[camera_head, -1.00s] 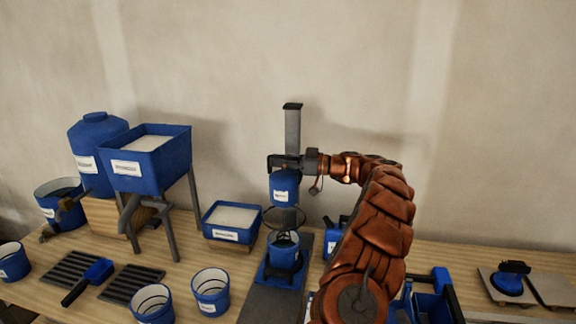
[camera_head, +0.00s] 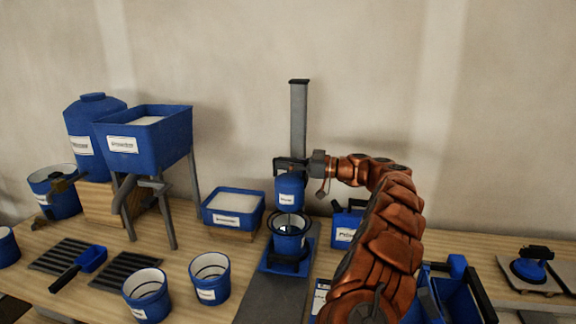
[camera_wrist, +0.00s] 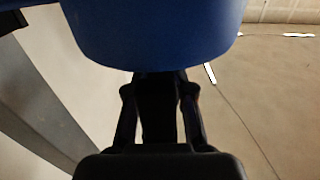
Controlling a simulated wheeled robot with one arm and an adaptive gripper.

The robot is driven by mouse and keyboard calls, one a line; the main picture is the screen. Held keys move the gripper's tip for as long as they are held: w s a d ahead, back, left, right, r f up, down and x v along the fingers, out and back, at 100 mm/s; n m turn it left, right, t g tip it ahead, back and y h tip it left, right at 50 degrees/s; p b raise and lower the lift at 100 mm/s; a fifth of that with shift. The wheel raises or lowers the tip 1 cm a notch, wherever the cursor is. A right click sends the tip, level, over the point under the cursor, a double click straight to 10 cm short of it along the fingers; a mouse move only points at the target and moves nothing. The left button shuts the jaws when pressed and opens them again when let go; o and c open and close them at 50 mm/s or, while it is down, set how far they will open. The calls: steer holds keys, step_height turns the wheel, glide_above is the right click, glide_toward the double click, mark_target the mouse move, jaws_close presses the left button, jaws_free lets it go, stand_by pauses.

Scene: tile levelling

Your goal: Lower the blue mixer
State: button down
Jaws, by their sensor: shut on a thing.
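The blue mixer (camera_head: 291,188) is a rounded blue head with a white label on a grey upright column (camera_head: 298,118). It hangs just above a blue bucket (camera_head: 289,240) standing on the blue mixer base (camera_head: 270,262). The ring-shaped paddle under the head is at the bucket's mouth; how deep it sits is hard to tell. My gripper (camera_head: 312,166) is at the top of the mixer head, coming from the right, and is shut on it. In the wrist view the mixer head (camera_wrist: 155,30) fills the top, in front of my gripper (camera_wrist: 158,85); the fingertips are partly hidden.
A blue tray of white powder (camera_head: 232,190) is left of the mixer. A blue hopper (camera_head: 150,165) on legs stands further left. Two empty buckets (camera_head: 210,268) are at the front. A blue labelled container (camera_head: 346,220) is right of the mixer, behind my arm.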

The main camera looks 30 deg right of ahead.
steer(key=shift+f, duration=0.45)
steer(key=c, duration=1)
jaws_free()
steer(key=shift+r, duration=0.1)
steer(key=shift+s+d+r, duration=0.1)
steer(key=shift+s+d, duration=0.2)
steer(key=shift+d, duration=0.1)
steer(key=v, duration=1.1)
